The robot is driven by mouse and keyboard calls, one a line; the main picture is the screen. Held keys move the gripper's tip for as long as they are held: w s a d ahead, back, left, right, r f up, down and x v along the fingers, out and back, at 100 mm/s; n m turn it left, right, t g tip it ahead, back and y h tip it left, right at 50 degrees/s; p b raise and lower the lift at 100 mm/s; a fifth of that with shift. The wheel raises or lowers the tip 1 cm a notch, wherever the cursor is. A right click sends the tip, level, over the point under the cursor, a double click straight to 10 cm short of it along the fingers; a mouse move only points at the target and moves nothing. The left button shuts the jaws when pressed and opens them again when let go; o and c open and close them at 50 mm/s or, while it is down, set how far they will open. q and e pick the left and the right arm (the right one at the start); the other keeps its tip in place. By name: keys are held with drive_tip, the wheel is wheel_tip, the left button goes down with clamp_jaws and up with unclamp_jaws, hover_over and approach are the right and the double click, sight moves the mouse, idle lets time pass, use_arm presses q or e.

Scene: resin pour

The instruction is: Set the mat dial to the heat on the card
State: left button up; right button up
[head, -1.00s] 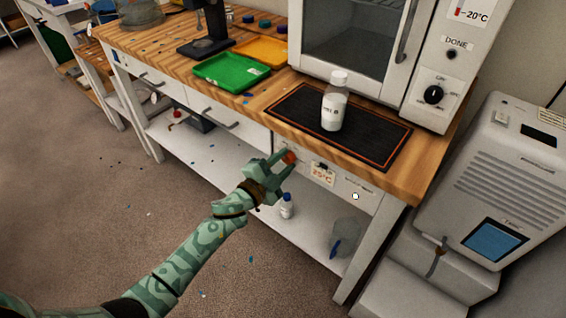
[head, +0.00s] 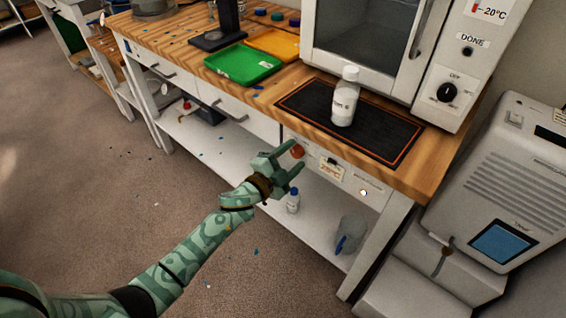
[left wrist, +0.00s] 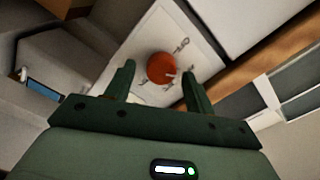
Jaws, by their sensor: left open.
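The orange-red mat dial (head: 297,151) is on the white front panel below the heating mat. My left gripper (head: 291,161) is open just in front of the dial. In the left wrist view the dial (left wrist: 161,67) shows between and beyond the two open fingers (left wrist: 160,82), with a gap on each side. The dark mat (head: 300,104) has an orange border. My right gripper is not in view.
A white-capped bottle (head: 345,100) stands on the mat. An oven (head: 448,92) with a black knob stands behind it. Green (head: 242,64) and yellow (head: 275,44) trays lie to the left. A small bottle (head: 293,202) and a clear beaker (head: 350,233) are on the lower shelf.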

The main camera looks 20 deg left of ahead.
use_arm(q)
drive_tip(key=p+v, duration=0.3)
drive_tip(key=v, duration=1.3)
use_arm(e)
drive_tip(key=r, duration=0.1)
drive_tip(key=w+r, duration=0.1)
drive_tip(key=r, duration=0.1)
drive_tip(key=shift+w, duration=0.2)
use_arm(q)
drive_tip(key=shift+s, duration=0.1)
